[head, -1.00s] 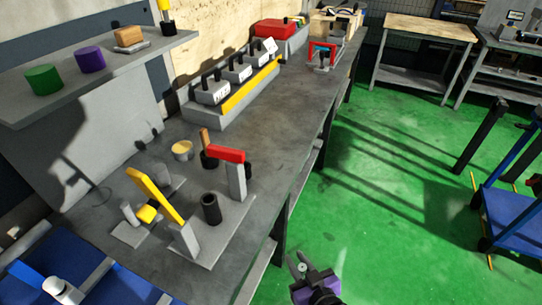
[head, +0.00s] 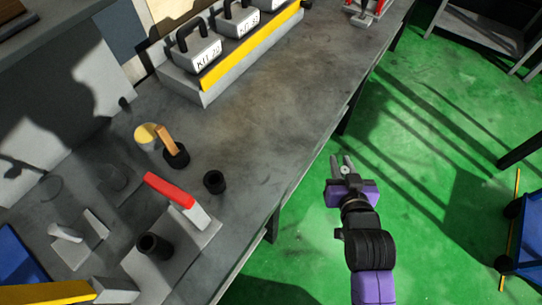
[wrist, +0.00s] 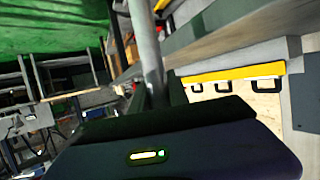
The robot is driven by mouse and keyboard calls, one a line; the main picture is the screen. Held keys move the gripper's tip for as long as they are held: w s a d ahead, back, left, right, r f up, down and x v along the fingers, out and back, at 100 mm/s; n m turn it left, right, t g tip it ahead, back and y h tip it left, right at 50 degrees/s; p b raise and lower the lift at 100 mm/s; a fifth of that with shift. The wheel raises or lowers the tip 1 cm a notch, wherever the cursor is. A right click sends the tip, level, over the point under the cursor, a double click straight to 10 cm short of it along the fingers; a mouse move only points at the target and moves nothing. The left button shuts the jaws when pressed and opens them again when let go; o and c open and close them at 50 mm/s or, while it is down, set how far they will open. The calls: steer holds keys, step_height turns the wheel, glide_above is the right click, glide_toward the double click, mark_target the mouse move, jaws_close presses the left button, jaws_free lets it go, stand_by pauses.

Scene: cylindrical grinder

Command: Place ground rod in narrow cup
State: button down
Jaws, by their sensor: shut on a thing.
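My gripper (head: 343,162) is over the green floor, right of the bench's front edge, well apart from the cups. It is shut on a grey rod (wrist: 146,45), which stretches away from the jaws in the wrist view; in the head view only a small round grey end (head: 345,170) shows between the fingers. Three dark cups stand on the bench: one (head: 153,246) on a grey plate in front, a small one (head: 215,182) near the bench edge, and one (head: 176,157) holding a wooden handle. I cannot tell for sure which is the narrow cup.
A red-topped grey bracket (head: 178,197) stands between the cups. A yellow bar (head: 45,294) is at the lower left. Labelled weights (head: 196,55) sit on a yellow-edged block at the back. The bench (head: 265,105) is clear in the middle.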

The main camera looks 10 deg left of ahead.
steer(key=w+a+r+n+y, duration=0.2)
steer(key=w+a+r, duration=0.3)
steer(key=a+r, duration=0.35)
steer(key=s+a+r+n+g+y+p, duration=0.1)
steer(key=s+a+r+n+g+y, duration=0.2)
steer(key=a+r, duration=0.8)
steer(key=s+a+r+n+g+y, duration=0.15)
steer(key=s+a+r, duration=0.35)
steer(key=a+r, duration=0.65)
steer(key=s+a+f+n+y+b, duration=0.1)
steer(key=s+f+b, duration=0.1)
steer(key=f, duration=1)
steer(key=s+a+f+n+b, duration=0.1)
steer(key=s+f+b, duration=0.1)
steer(key=f, duration=1.1)
steer(key=shift+s+a+f+y+b, duration=0.15)
steer(key=shift+s+y+b, duration=0.05)
steer(key=shift+y+b, duration=0.15)
steer(key=shift+f, duration=0.1)
steer(key=c, duration=1.3)
jaws_free()
steer(key=shift+f, duration=0.1)
steer(key=shift+o, duration=0.2)
